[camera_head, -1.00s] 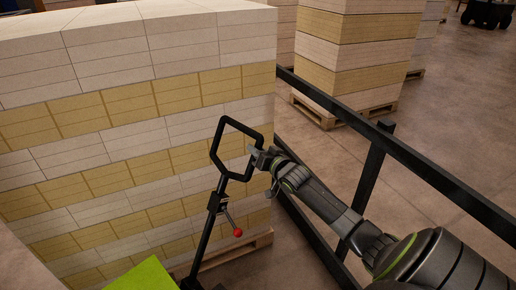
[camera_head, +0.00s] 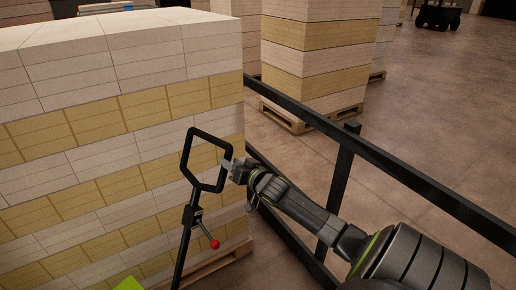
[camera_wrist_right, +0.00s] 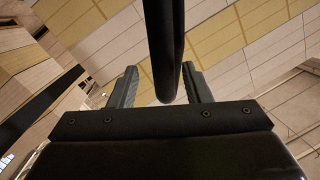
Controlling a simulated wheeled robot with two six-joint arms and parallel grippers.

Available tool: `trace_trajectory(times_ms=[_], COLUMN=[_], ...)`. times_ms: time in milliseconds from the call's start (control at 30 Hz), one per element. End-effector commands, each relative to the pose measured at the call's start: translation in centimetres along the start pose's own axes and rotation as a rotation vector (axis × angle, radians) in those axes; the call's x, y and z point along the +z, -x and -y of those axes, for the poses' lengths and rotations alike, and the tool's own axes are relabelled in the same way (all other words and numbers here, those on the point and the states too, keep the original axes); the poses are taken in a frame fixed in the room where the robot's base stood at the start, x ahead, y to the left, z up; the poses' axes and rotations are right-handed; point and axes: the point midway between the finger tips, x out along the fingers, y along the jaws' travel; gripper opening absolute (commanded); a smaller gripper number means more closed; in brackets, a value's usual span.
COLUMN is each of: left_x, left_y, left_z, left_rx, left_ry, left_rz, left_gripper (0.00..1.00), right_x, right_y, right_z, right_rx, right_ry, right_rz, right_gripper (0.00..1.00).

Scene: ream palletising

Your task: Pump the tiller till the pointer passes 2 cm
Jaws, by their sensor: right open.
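The black tiller (camera_head: 187,218) stands in front of the stacked reams, with a hexagonal loop handle (camera_head: 188,150) on top. A small lever with a red knob (camera_head: 214,244) sits on its shaft. My right gripper (camera_head: 229,167) is at the right side of the loop. In the right wrist view the open fingers (camera_wrist_right: 158,88) stand on either side of a black bar of the handle (camera_wrist_right: 163,45); I cannot tell if they touch it. The pointer and its scale are not visible. My left gripper is not in view.
A tall stack of white and yellow reams (camera_head: 120,130) on a pallet (camera_head: 215,262) fills the left. A black rail (camera_head: 400,182) runs beside my right arm. Another loaded pallet (camera_head: 318,65) stands behind the rail. Open floor lies at the right.

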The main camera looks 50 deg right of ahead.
Motion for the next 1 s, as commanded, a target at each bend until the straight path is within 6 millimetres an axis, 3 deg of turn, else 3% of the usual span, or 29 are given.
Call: trace_trajectory(times_ms=[500,1000], left_x=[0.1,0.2], left_y=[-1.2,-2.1], left_z=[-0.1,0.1], left_rx=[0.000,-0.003], left_ry=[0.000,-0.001], left_rz=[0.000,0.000], left_gripper=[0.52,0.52], right_x=[0.2,0.1], right_y=[8.0,13.8], right_z=[-0.2,-0.2], right_rx=[0.002,0.003], right_ry=[0.006,0.003], right_rz=[0.004,0.003], right_gripper=[0.44,0.44])
